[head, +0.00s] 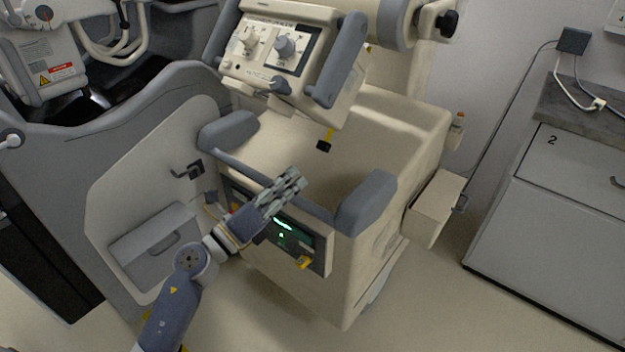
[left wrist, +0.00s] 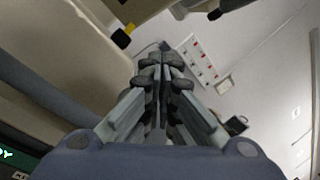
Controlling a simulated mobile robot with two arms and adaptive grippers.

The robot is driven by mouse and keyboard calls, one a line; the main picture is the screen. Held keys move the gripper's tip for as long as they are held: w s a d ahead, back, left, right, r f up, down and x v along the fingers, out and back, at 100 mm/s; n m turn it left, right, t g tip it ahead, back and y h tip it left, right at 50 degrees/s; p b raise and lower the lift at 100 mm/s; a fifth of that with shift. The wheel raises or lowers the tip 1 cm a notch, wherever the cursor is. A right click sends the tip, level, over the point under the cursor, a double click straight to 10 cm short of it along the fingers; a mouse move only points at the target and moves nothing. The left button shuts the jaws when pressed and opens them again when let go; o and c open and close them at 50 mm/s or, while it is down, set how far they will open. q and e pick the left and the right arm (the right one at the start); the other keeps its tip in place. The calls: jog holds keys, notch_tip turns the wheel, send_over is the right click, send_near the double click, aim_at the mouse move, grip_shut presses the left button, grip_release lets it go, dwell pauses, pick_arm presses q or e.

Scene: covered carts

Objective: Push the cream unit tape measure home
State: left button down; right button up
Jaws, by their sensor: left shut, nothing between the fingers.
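The cream unit (head: 410,120) stands in the middle of the head view, with a tilted control head above an open well. A short yellow tape with a black end (head: 324,143), which looks like the tape measure, hangs out below the control head. It also shows in the left wrist view (left wrist: 122,37), left of the fingertips. My left gripper (head: 300,178) is shut and empty. In the head view it is over the unit's front edge, below the black end, and appears apart from it. My left fingers fill the middle of the wrist view (left wrist: 163,55). My right gripper is not in view.
Grey bumpers (head: 367,203) and a rail edge the well. A lit green display (head: 285,228) and a yellow tab (head: 304,262) are on the front. A grey machine (head: 75,170) stands left, a cabinet (head: 550,220) right. Floor between unit and cabinet is clear.

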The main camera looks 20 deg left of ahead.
aim_at(324, 146)
pick_arm(q)
jog(key=a+f+m+g+y+b, duration=0.1)
jog(key=a+f+m+y+b, duration=0.25)
jog(key=f+m, duration=0.45)
jog(key=x, duration=0.9)
jog(key=shift+w+d+r, duration=0.2)
jog(key=shift+w+r, duration=0.05)
jog(key=shift+w, duration=0.05)
jog(key=shift+w+d+r, duration=0.25)
jog(key=shift+w+r, duration=0.45)
jog(key=shift+w+d+r, duration=0.25)
jog(key=shift+w+r, duration=0.5)
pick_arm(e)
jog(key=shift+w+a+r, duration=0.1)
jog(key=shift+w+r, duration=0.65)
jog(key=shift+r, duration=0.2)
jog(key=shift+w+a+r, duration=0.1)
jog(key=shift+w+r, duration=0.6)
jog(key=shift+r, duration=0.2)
pick_arm(q)
jog(key=shift+r, duration=0.1)
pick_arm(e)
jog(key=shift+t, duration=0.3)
